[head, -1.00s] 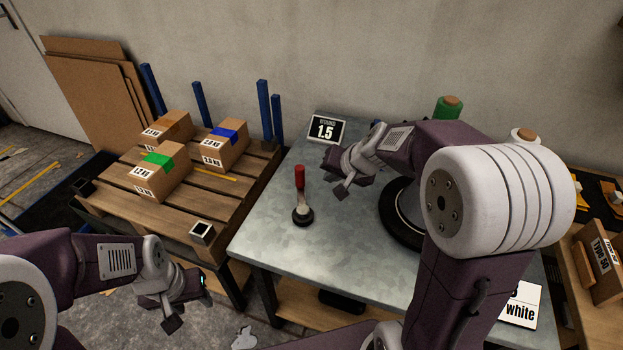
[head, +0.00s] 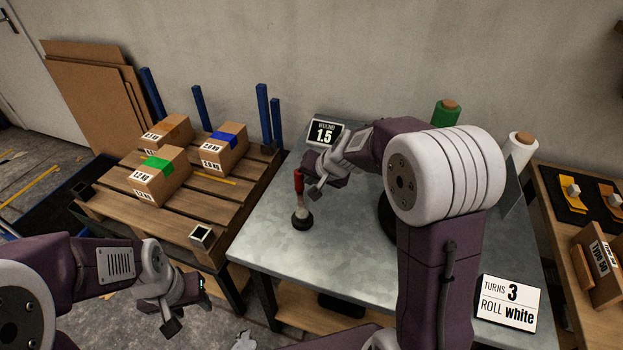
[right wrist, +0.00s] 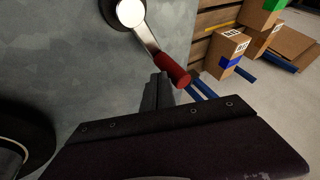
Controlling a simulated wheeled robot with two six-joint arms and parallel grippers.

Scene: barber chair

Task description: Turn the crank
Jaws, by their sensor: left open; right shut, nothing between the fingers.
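The crank (head: 301,219) stands on the metal table, with a dark round base and a red handle (head: 299,180). In the right wrist view the crank's pale hub (right wrist: 130,12), metal arm and red grip (right wrist: 172,69) show at the top. My right gripper (head: 311,176) is at the right side of the red handle. In the right wrist view its fingers (right wrist: 157,92) are together, just beside the grip, with nothing between them; I cannot tell whether they touch the grip. My left gripper (head: 188,307) is open and empty, low in front of the pallet, away from the crank.
A display (head: 325,132) reads WOUND 1.5. A sign (head: 508,303) reads TURNS 3, ROLL white. Green (head: 446,113) and white (head: 520,148) rolls stand behind my right arm. Boxes sit on a pallet (head: 235,190) to the left. The table (head: 270,240) is clear around the crank's base.

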